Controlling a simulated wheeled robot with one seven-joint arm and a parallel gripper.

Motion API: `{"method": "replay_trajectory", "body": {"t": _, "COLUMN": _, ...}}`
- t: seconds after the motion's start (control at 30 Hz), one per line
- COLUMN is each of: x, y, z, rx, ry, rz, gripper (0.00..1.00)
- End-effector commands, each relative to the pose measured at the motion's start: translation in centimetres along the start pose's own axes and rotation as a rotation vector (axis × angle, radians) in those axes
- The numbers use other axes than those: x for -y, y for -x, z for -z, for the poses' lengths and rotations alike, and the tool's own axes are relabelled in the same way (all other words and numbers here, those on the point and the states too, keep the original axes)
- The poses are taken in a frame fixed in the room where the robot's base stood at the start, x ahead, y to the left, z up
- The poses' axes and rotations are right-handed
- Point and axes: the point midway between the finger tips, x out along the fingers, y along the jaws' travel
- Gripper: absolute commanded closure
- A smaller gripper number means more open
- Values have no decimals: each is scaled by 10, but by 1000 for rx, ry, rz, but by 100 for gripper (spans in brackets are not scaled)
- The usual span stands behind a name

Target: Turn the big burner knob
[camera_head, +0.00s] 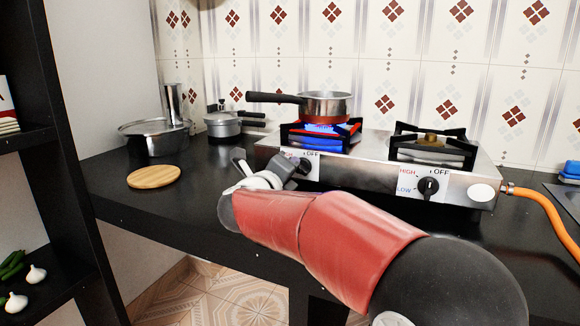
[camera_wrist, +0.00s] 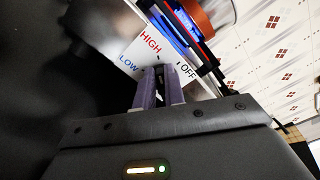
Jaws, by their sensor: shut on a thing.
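The steel stove (camera_head: 355,172) stands on the black counter and has two burners. The left burner (camera_head: 318,139) shows a blue flame under a pan. Its dark knob (camera_head: 306,167) is on the front panel, partly hidden by my gripper (camera_head: 295,172). In the wrist view, my gripper (camera_wrist: 161,90) has its two pale fingers closed around that knob (camera_wrist: 160,73). The HIGH, LOW and OFF labels (camera_wrist: 149,43) lie around it. The right burner knob (camera_head: 428,187) is free, and no flame shows at the right burner (camera_head: 431,144).
A pan (camera_head: 325,106) with a dark handle pointing left sits on the left burner. An orange hose (camera_head: 550,213) runs from the stove's right end. A steel pot (camera_head: 154,138), a pressure cooker (camera_head: 223,124) and a round wooden board (camera_head: 154,177) stand left on the counter.

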Motion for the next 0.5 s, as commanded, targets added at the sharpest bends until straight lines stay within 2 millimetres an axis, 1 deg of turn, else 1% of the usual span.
{"method": "replay_trajectory", "body": {"t": 0.37, "x": -1, "y": 0, "z": -1, "rx": 2, "ry": 5, "rz": -1, "gripper": 100}}
{"method": "replay_trajectory", "body": {"t": 0.4, "x": -1, "y": 0, "z": -1, "rx": 2, "ry": 4, "rz": -1, "gripper": 88}}
{"method": "replay_trajectory", "body": {"t": 0.5, "x": -1, "y": 0, "z": -1, "rx": 2, "ry": 4, "rz": -1, "gripper": 75}}
